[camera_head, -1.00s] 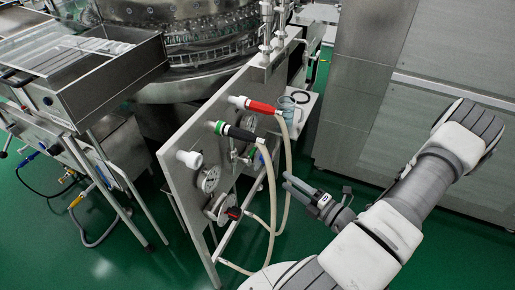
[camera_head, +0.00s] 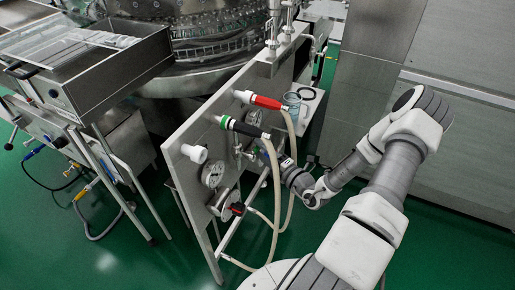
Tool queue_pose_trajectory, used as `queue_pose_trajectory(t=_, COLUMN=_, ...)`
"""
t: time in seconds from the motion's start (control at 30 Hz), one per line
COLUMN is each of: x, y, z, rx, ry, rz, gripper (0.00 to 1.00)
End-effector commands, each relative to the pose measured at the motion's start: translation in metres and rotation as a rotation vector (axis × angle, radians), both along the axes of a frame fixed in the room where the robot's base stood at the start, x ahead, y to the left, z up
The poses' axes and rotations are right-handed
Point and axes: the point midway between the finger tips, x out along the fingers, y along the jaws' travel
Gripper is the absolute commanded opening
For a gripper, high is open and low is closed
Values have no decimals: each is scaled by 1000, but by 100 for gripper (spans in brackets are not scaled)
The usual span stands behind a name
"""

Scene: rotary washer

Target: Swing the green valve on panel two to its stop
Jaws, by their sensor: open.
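A steel panel (camera_head: 180,165) stands upright in the middle, with handles, hose fittings and gauges on its face. A black handle with a green collar (camera_head: 225,122) sticks out from it, below a red handle (camera_head: 265,102). A small valve fitting (camera_head: 238,148) sits below the black handle; its details are too small to tell. I cannot tell for certain which part is the green valve. My gripper (camera_head: 279,163) is close to the panel's face, right of that fitting and by the beige hoses. It is open, its fingers partly hidden. I cannot tell whether it touches anything.
Beige hoses (camera_head: 274,205) hang from the red and black handles in front of the panel. Round gauges (camera_head: 213,174) and a lower red-marked valve (camera_head: 237,207) are at the left. A grey cabinet (camera_head: 455,130) stands at the right. Green floor (camera_head: 460,255) is open below it.

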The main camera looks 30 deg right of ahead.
Motion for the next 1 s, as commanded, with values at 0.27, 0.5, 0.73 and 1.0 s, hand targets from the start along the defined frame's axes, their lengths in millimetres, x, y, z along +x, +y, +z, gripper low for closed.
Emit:
queue_pose_trajectory(t=0.27, x=17, y=5, z=0, rx=1, ry=0, rz=0, gripper=52)
queue_pose_trajectory(t=0.5, x=17, y=5, z=0, rx=1, ry=0, rz=0, gripper=49)
queue_pose_trajectory(t=0.73, x=17, y=5, z=0, rx=1, ry=0, rz=0, gripper=8)
queue_pose_trajectory(t=1.0, x=17, y=5, z=0, rx=0, ry=0, rz=0, gripper=0)
